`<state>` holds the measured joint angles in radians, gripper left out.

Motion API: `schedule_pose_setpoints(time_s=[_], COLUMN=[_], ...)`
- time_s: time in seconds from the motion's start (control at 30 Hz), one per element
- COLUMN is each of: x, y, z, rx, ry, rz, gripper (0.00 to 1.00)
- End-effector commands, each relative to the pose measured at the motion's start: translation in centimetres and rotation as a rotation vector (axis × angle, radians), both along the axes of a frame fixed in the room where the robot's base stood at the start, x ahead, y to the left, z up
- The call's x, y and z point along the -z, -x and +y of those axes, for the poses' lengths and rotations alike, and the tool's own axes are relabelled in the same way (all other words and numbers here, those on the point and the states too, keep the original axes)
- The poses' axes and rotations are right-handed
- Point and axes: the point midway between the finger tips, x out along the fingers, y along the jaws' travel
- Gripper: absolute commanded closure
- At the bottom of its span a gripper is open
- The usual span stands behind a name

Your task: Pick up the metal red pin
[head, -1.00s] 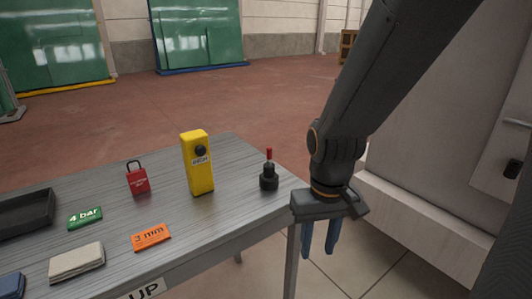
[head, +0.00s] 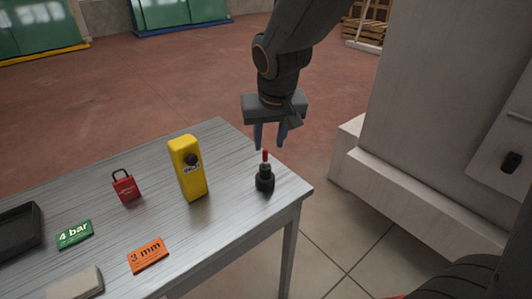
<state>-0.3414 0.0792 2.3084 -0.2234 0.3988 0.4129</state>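The metal red pin (head: 265,156) stands upright in a black round holder (head: 264,180) near the right corner of the grey table. Only its red upper part shows. My gripper (head: 269,148) points down with its two blue fingers apart. The fingertips are just above and around the level of the pin's top in the picture. I cannot tell whether they are beyond the pin or directly over it.
A green "4 bar" tag (head: 74,234), an orange "3 mm" tag (head: 148,256), a folded cloth (head: 76,284) and a black tray (head: 20,232) lie left. A pale machine (head: 430,120) stands right.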

Motion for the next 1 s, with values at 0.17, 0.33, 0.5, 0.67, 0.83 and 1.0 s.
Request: schedule_pose_setpoints(time_s=[0.17,0.33,0.5,0.67,0.83,1.0], x=[-0.3,1.2,2.4,4.4,6.2,6.7], y=[-0.7,-1.3,-1.6,-1.9,-2.6,-2.8], z=[1.1,1.0,0.9,0.6,0.6,0.7], rx=[-0.006,-0.005,-0.003,-0.004,-0.004,-0.005], ry=[-0.007,-0.008,-0.007,-0.006,-0.007,-0.008], rz=[-0.017,-0.017,-0.016,-0.014,-0.016,-0.018], gripper=[0.66,0.66,0.66,0.66,0.66,0.66])
